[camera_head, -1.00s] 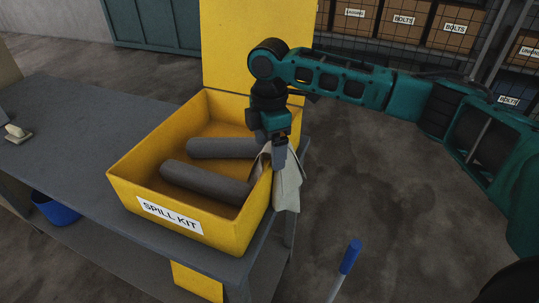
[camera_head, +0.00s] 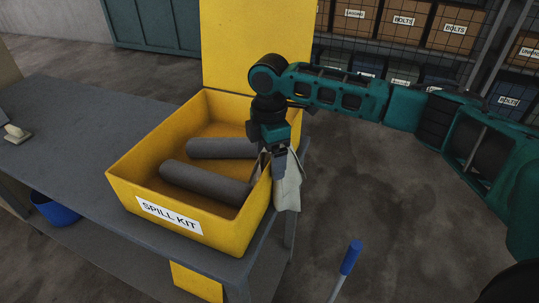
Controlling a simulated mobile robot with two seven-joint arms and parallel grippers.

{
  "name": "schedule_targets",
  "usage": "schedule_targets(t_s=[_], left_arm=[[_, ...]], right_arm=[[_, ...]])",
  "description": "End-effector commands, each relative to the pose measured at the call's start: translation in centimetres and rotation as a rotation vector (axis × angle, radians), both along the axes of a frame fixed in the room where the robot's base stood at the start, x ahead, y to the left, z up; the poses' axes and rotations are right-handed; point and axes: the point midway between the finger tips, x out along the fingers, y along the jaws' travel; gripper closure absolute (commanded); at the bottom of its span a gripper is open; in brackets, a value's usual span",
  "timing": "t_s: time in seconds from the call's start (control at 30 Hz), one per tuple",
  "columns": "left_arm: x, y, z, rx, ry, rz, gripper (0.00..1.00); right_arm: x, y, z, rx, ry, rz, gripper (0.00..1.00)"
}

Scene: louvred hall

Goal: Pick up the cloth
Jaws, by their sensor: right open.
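A pale grey-beige cloth (camera_head: 289,188) hangs over the right wall of the yellow spill kit box (camera_head: 192,232), with most of what I see draped down the outside. My right gripper (camera_head: 279,170) points down at the top of the cloth, by the box rim. Its jaws are open, with the cloth around and behind the fingertips. The gripper hides part of the cloth's upper edge, and I cannot tell whether the fingers touch it. My left gripper is not in view.
Two dark grey rolls (camera_head: 205,184) lie in the box. Its yellow lid (camera_head: 255,45) stands open at the back. The box sits on a grey table (camera_head: 75,140). A blue-topped handle (camera_head: 350,257) rises in front. A blue bin (camera_head: 55,208) is below, shelves (camera_head: 420,55) behind.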

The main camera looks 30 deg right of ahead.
Motion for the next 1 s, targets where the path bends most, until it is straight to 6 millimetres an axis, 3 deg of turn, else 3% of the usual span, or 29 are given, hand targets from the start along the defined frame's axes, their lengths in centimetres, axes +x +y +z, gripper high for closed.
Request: schedule_targets(t_s=[0.23,1.0], left_arm=[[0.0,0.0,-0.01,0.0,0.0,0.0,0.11],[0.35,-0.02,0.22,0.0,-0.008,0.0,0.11]], right_arm=[[0.0,0.0,-0.05,0.0,0.0,0.0,0.15],[0.24,-0.06,0.11,0.001,-0.009,-0.004,0.51]])
